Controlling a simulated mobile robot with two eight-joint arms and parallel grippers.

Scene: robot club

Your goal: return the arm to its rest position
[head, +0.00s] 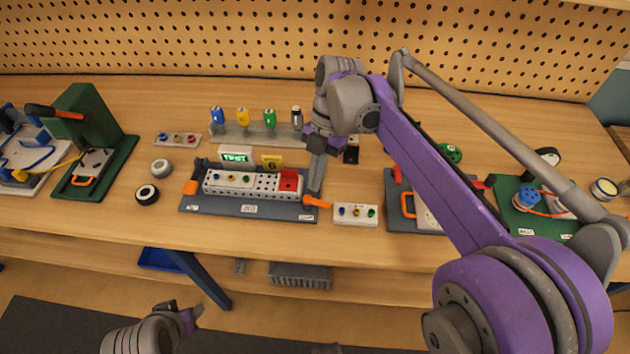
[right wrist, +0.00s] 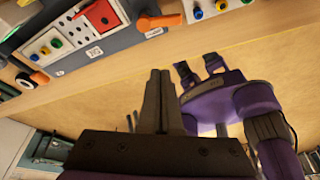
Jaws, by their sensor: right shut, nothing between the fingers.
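My right arm reaches across the bench from the right in the head view. My left gripper (head: 187,316) is low at the bottom left of the head view, in front of the bench. It also shows in the right wrist view (right wrist: 199,70), its two fingers apart and empty.
The board carries a white block strip and a red block (head: 289,180). A small connector block (head: 355,213) lies right of it. A green press (head: 88,130) stands left, a green board (head: 535,207) right. A pegboard (head: 200,40) closes the back. The bench's front strip is clear.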

